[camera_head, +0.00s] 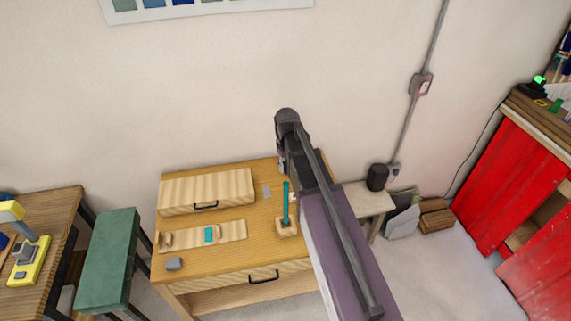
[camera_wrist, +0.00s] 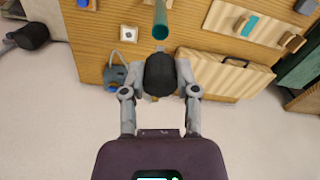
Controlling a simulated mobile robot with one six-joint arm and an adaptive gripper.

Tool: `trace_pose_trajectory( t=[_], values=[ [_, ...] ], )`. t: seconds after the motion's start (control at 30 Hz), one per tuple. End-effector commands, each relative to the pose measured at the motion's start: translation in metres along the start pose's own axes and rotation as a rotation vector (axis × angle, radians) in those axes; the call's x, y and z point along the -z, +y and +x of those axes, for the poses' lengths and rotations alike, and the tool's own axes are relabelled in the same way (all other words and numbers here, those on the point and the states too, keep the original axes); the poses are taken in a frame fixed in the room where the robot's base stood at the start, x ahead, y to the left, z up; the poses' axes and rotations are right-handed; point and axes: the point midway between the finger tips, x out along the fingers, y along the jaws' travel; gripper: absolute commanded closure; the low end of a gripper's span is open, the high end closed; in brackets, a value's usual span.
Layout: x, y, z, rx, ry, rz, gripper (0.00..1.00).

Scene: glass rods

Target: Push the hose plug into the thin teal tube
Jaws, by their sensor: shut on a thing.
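The thin teal tube (camera_head: 285,203) stands upright in a small wooden block (camera_head: 287,229) on the wooden table. In the wrist view the tube (camera_wrist: 160,18) shows its dark open mouth toward me. My gripper (camera_wrist: 160,78) is shut on a black, round-bodied thing, the hose plug (camera_wrist: 160,72), with one grey finger on each side. In the wrist view the plug appears just below the tube's mouth, with a small gap between them. Their distance in depth is hard to tell. In the head view my arm hides the plug and most of the gripper.
A wooden case (camera_head: 206,191) with a black handle, a wooden board with a teal block (camera_head: 209,235) and a grey block (camera_head: 174,264) lie left of the tube. A black cylinder (camera_head: 377,177) stands on a side table to the right. Open table lies between them.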

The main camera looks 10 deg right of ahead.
Motion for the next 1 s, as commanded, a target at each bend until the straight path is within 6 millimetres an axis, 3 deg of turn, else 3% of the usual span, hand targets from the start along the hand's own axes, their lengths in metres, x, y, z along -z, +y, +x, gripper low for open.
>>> trace_pose_trajectory(
  t=[0.37, 1.0],
  values=[
    [0.000, -0.001, 0.008, 0.000, 0.000, -0.001, 1.00],
    [0.001, -0.002, 0.053, 0.000, 0.000, -0.003, 1.00]
  ],
)
